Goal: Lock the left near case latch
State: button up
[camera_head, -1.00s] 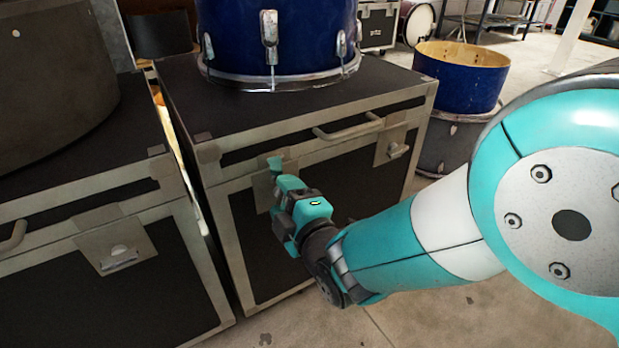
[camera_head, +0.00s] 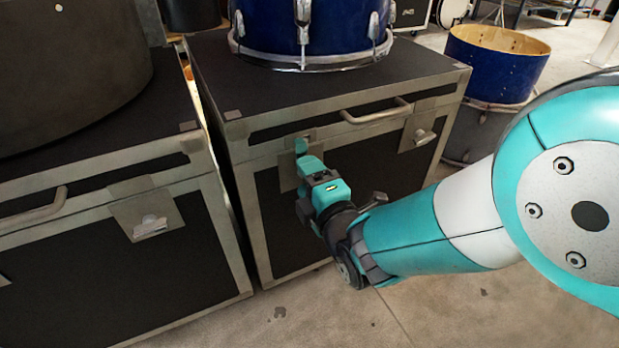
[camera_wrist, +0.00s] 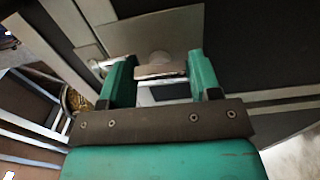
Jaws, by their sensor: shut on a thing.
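My gripper (camera_head: 302,150) is at the upper left of the front of a black case with metal edging (camera_head: 385,165). The left near latch is mostly hidden behind my gripper in the head view; part of its grey plate (camera_head: 288,178) shows beside the fingers. In the wrist view, the latch plate (camera_wrist: 158,35) lies just past the fingertips. The latch's metal tab (camera_wrist: 160,71) sits between the two green fingers of my gripper (camera_wrist: 160,75), which is shut on it. I cannot tell from these views whether the latch is locked.
A second latch (camera_head: 421,137) and a bar handle (camera_head: 375,112) are on the same front. A blue drum (camera_head: 310,30) stands on top. Another latched case (camera_head: 100,255) is close on the left, with a narrow gap between. A blue drum shell (camera_head: 492,65) stands behind right.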

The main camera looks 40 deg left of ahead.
jog(key=o, duration=0.9)
jog(key=p+v, duration=0.1)
jog(key=v, duration=1.6)
jog(key=shift+s+d, duration=0.1)
jog(key=shift+d, duration=0.1)
jog(key=w+d+r+m+g+h+p, duration=0.1)
jog(key=w+d+r+m+h+p, duration=0.3)
jog(key=w+d+r+m+h, duration=0.6)
jog(key=s+d+r+m+g+h+p, duration=0.1)
jog(key=s+d+r+m+g+p, duration=0.15)
jog(key=s+d+r+m, duration=0.55)
jog(key=s+d+r+m+g+h+p, duration=0.15)
jog(key=s+d+r+m+g, duration=0.3)
jog(key=d, duration=0.45)
jog(key=shift+m+y, duration=0.25)
jog(key=shift+m, duration=0.3)
jog(key=r+p, duration=3.8)
jog(key=shift+s+r, duration=0.25)
